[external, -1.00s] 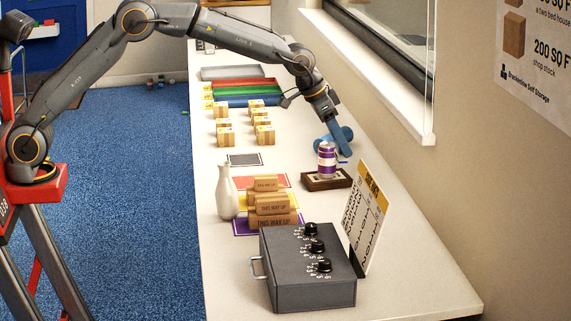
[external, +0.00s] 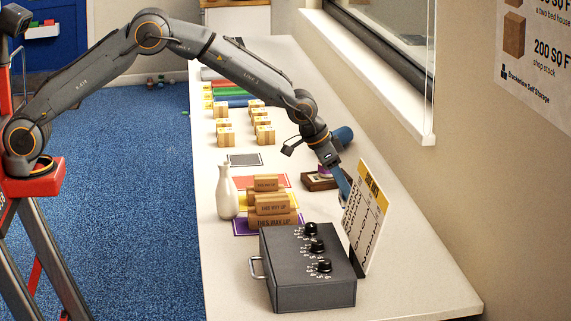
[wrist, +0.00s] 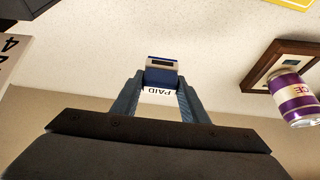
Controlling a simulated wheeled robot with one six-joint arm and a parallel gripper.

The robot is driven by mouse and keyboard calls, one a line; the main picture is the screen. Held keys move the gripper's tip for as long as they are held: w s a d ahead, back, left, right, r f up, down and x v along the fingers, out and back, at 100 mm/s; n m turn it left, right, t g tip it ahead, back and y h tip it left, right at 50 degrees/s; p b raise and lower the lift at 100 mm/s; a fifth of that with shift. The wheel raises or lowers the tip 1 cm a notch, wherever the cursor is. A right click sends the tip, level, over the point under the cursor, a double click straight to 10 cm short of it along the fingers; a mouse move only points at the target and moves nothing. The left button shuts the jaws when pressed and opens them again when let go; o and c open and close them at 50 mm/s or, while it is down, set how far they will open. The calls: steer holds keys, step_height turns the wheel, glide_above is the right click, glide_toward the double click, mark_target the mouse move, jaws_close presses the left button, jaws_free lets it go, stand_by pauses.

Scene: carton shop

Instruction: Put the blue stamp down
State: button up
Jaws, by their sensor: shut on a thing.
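My gripper (wrist: 158,88) is shut on the blue stamp (wrist: 161,74), which shows between the two blue fingertips in the wrist view. The stamp has a blue body, a dark strip at its end and a white label reading PAID. In the external view my gripper (external: 343,183) points down just behind the upright sign, right of the wooden plaque. The stamp is hidden there by the sign. I cannot tell whether it touches the white table (external: 415,285).
The sign (external: 365,215) stands close in front of my gripper. The wooden plaque (external: 314,182) and purple can (wrist: 292,103) are beside it. A grey box with knobs (external: 305,275) stands nearer the camera. Cartons and a white bottle (external: 228,192) stand left. The table's near right is clear.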

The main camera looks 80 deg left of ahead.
mark_target(340, 193)
steer(key=shift+f+p, duration=0.55)
steer(key=shift+f, duration=1.4)
steer(key=shift+f, duration=0.1)
steer(key=shift+f, duration=0.15)
steer(key=o, duration=1.1)
steer(key=shift+s+r, duration=0.1)
steer(key=shift+r, duration=0.5)
steer(key=shift+b+v, duration=1.2)
steer(key=shift+v, duration=4.45)
